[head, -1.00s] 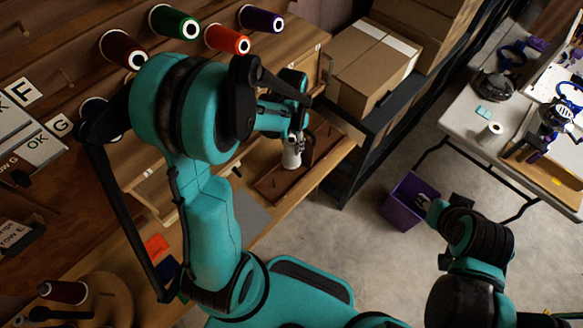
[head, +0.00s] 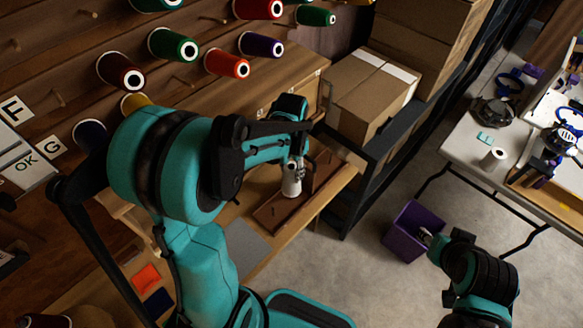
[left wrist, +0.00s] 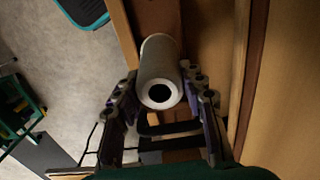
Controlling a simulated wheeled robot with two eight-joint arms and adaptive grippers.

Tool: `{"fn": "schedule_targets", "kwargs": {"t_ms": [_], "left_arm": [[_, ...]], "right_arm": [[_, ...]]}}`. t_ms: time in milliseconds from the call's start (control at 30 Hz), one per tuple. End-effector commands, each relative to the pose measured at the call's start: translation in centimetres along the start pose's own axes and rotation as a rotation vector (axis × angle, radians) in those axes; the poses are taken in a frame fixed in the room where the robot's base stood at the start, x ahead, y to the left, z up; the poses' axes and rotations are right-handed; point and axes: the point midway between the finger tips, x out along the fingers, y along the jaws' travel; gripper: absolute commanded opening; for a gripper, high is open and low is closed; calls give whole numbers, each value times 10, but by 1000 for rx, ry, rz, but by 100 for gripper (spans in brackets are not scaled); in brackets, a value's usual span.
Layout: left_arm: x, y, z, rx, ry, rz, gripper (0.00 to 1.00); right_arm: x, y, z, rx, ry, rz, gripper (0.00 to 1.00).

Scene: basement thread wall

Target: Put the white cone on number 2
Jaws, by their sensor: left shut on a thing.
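The white cone (head: 291,182) is in my left gripper (head: 296,168), over the brown wooden tray (head: 268,217) on the bench. In the left wrist view the cone (left wrist: 160,62) sits between the two fingers (left wrist: 158,100), its hollow end facing the camera. Whether the cone still touches the tray is hard to tell. My right gripper (head: 427,236) shows small and partly hidden near the purple bin; its fingers are unclear.
Colored thread cones, such as the green (head: 172,46), red (head: 226,63) and purple (head: 262,46) ones, hang on the peg wall. Cardboard boxes (head: 365,95) stand right of the tray. A purple bin (head: 408,238) is on the floor; a white table (head: 470,150) stands at right.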

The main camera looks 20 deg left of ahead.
Motion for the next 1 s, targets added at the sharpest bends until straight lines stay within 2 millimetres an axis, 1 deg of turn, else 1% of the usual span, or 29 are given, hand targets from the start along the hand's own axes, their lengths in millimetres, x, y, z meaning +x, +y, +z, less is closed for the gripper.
{"fn": "schedule_targets", "kwargs": {"t_ms": [33,400,500,633,1000], "left_arm": [[9,0,0,0,0,0,15],[48,0,0,0,0,0,15],[56,0,0,0,0,0,15],[61,0,0,0,0,0,15],[60,0,0,0,0,0,15]], "right_arm": [[6,0,5,0,0,0,40],[30,0,22,0,0,0,40],[36,0,26,0,0,0,40],[39,0,28,0,0,0,40],[39,0,28,0,0,0,40]]}}
